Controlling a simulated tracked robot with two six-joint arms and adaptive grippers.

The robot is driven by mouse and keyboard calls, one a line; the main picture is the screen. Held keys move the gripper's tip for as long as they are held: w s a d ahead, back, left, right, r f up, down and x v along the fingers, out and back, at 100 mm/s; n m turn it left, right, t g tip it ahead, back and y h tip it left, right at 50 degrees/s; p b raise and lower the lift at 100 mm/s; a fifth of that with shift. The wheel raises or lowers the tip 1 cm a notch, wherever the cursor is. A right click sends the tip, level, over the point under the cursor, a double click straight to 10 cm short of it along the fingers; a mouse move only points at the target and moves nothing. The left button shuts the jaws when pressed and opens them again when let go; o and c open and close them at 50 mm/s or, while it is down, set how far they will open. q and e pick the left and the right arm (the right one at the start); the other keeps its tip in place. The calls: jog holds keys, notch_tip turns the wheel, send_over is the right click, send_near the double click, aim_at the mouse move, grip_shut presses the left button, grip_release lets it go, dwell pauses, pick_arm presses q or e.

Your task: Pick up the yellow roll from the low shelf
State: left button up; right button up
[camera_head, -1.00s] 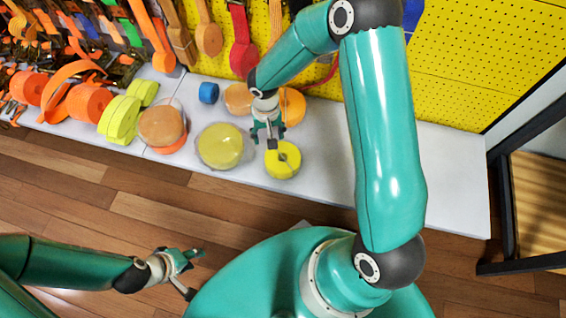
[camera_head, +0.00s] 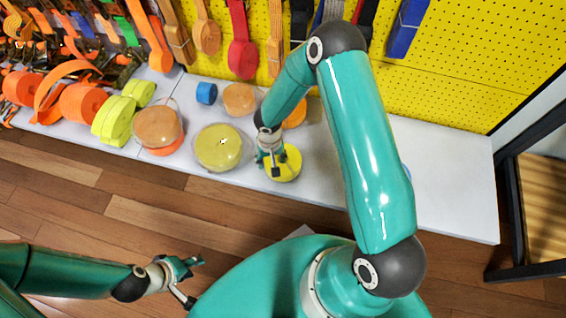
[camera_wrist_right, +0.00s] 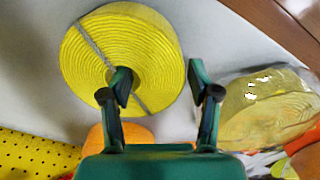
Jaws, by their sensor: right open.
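The yellow roll (camera_head: 289,164) lies flat on the white low shelf, near its front edge. In the right wrist view the yellow roll (camera_wrist_right: 122,55) shows its coiled top with a pale band across it. My right gripper (camera_head: 273,168) is over the roll's left part and hides some of it. In the right wrist view my right gripper (camera_wrist_right: 164,95) has its two fingers apart, one over the roll and one beside its rim, with nothing held. I cannot tell whether a finger touches the roll. My left gripper (camera_head: 192,268) hangs over the floor at lower left, its fingers seemingly apart and empty.
A plastic-wrapped pale yellow roll (camera_head: 219,147) stands close left of the gripper; it also shows in the wrist view (camera_wrist_right: 268,105). An orange roll (camera_head: 296,114) is behind. The white shelf (camera_head: 450,190) is clear at right. A yellow pegboard (camera_head: 470,60) rises behind.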

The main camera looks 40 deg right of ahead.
jog(key=shift+f, duration=0.6)
grip_shut()
jog(key=shift+r, duration=0.1)
